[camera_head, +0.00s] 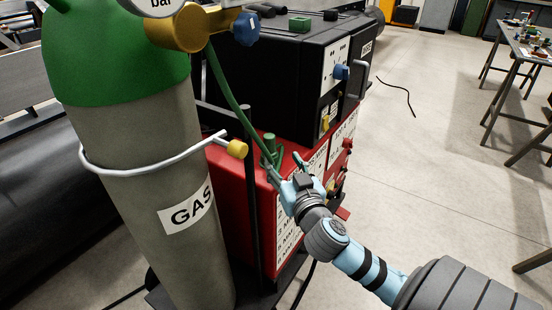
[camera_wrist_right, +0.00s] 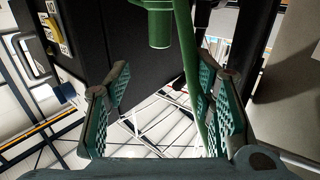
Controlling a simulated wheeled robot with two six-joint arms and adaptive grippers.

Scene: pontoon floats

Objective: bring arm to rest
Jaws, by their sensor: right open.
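My right gripper (camera_head: 286,168) reaches in from the lower right, close to the red machine (camera_head: 232,200). In the right wrist view, its two padded fingers (camera_wrist_right: 160,112) stand wide apart and hold nothing. A green hose (camera_wrist_right: 188,70) runs down past the inner side of the right-hand finger; I cannot tell whether they touch. A green cylindrical fitting (camera_wrist_right: 159,28) is ahead of the fingers, at the top. In the head view, the green hose (camera_head: 232,95) comes down from the regulator to a green fitting (camera_head: 269,145) just beyond the gripper. My left arm is not in view.
A tall gas cylinder (camera_head: 140,150) with a green top stands at the left, with a white hoop (camera_head: 150,170) around it. A black unit (camera_head: 270,75) sits on the red machine. Open floor (camera_head: 430,160) lies to the right, before a workbench (camera_head: 530,50).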

